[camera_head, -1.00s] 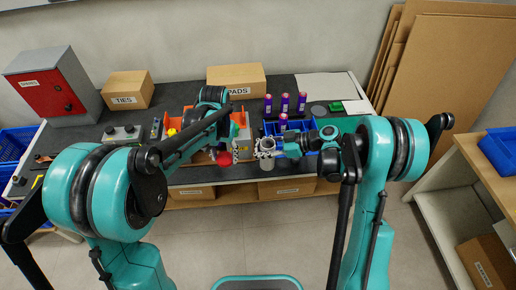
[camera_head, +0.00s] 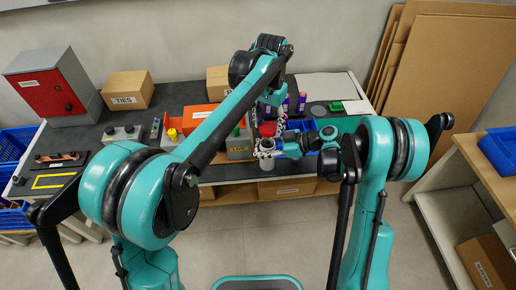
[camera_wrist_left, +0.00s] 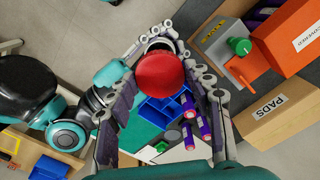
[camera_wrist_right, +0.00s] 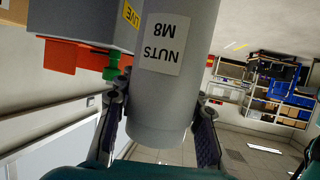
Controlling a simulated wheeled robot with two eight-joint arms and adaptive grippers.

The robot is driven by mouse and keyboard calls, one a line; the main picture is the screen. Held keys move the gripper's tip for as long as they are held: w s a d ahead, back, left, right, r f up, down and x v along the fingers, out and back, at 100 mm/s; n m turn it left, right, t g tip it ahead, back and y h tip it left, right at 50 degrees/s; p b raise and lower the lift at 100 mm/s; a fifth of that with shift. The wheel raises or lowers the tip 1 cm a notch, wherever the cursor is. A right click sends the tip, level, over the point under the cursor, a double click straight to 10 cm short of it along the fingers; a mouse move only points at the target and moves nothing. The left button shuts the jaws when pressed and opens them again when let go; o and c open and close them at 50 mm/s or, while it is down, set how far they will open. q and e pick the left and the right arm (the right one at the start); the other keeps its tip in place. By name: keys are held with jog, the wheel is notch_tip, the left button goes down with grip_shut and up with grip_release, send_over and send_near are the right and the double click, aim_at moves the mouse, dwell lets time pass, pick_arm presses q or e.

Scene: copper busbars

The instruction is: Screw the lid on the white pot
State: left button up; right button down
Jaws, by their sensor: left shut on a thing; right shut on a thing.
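The round red lid (camera_head: 267,129) is between the fingers of my left gripper (camera_head: 268,142), which is shut on it. It fills the middle of the left wrist view (camera_wrist_left: 160,72). The pale grey-white pot (camera_head: 267,166) is below the lid in the head view. My right gripper (camera_head: 277,152) reaches it from the right and is shut around its body. In the right wrist view the pot (camera_wrist_right: 165,95) has an upside-down "NUTS M8" label, with a finger on each side. I cannot tell whether the lid touches the pot's rim.
A grey box with a green button (camera_wrist_left: 240,46) and an orange bin (camera_head: 201,117) stand left of the pot. A blue bin (camera_wrist_left: 165,108) and purple cylinders (camera_wrist_left: 188,105) are close by. The PADS carton (camera_head: 217,78) is behind, partly hidden by my left arm.

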pick_arm(q)
jog(key=shift+f, duration=0.1)
jog(key=shift+f, duration=1.95)
jog(key=shift+f, duration=0.85)
jog(key=shift+f, duration=0.55)
jog(key=o, duration=0.8)
jog(key=shift+c, duration=0.2)
jog(key=shift+s, duration=0.1)
